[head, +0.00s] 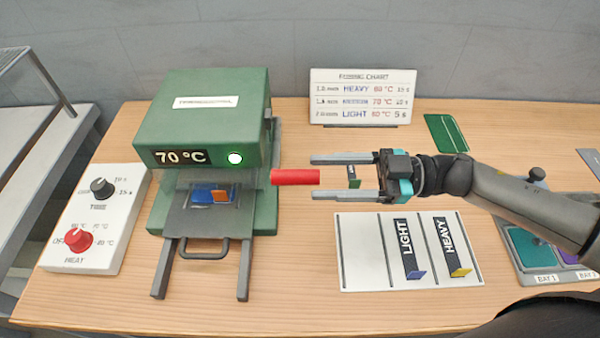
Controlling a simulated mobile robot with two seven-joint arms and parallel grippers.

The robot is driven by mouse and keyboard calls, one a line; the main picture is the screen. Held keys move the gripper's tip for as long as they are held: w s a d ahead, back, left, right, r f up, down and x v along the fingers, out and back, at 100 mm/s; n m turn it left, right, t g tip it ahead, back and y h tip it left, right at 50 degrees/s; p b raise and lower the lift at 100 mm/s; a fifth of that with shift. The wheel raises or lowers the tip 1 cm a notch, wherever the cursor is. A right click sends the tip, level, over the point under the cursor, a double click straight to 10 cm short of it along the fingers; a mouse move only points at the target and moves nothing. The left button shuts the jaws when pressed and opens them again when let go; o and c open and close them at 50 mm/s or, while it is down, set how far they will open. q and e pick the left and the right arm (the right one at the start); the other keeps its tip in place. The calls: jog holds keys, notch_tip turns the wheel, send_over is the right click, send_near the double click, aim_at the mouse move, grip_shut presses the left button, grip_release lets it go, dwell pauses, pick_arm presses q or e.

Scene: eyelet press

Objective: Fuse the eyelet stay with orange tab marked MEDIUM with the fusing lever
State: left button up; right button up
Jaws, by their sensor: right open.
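The green press (205,110) shows 70 °C with a green light lit. On its sliding tray (205,222), under the press head, lies a blue piece with an orange tab (220,196); no marking on it is readable. The fusing lever's red handle (295,177) sticks out to the right of the press. My right gripper (313,177) is open, its fingertips on either side of the handle's right end in the picture; I cannot tell whether they touch it. My left gripper is not in view.
A white rack (375,270) holds stays marked LIGHT (410,250) and HEAVY (453,245). The control box (95,215) with TIME and HEAT dials stands left. A fusing chart (362,97) and green card (446,133) are behind. A bay tray (540,278) is right. The front table is clear.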

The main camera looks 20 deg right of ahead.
aim_at(279, 178)
jog(key=x, duration=0.4)
jog(key=shift+w+a, duration=0.15)
jog(key=shift+a, duration=0.25)
grip_shut()
dwell(1.1)
